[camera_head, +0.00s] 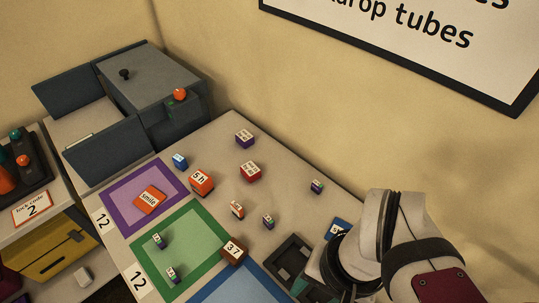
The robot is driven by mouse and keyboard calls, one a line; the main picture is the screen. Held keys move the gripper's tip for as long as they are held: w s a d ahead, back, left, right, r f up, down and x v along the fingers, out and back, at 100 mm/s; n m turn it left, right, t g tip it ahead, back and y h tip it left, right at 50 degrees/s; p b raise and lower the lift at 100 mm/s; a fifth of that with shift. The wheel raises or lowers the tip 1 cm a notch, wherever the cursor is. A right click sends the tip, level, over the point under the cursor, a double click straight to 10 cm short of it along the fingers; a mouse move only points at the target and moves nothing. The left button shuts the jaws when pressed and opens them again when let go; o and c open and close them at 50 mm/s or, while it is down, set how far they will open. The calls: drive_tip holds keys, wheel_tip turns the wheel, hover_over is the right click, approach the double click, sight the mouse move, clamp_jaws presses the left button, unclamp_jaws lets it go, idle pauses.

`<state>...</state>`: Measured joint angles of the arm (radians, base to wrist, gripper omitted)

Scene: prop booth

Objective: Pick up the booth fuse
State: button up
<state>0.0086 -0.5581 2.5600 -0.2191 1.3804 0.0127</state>
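No thing in view is clearly marked as the booth fuse, and I cannot tell which it is. Small labelled blocks stand on the table: a purple block (244,138), a red block (250,172), an orange block (201,182) marked "5 h", a blue block (180,161), and a brown block (234,251) marked "37". Small banded blocks (317,186) (268,221) and an orange-white block (237,209) stand nearer the middle. My arm reaches in at the lower right. My gripper's fingers do not show, and the arm hides part of the table there.
A blue area (232,283) and dark tray (290,261) are in front. A grey open-doored box (150,85) stands behind.

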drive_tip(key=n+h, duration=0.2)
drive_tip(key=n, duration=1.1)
hover_over(269, 219)
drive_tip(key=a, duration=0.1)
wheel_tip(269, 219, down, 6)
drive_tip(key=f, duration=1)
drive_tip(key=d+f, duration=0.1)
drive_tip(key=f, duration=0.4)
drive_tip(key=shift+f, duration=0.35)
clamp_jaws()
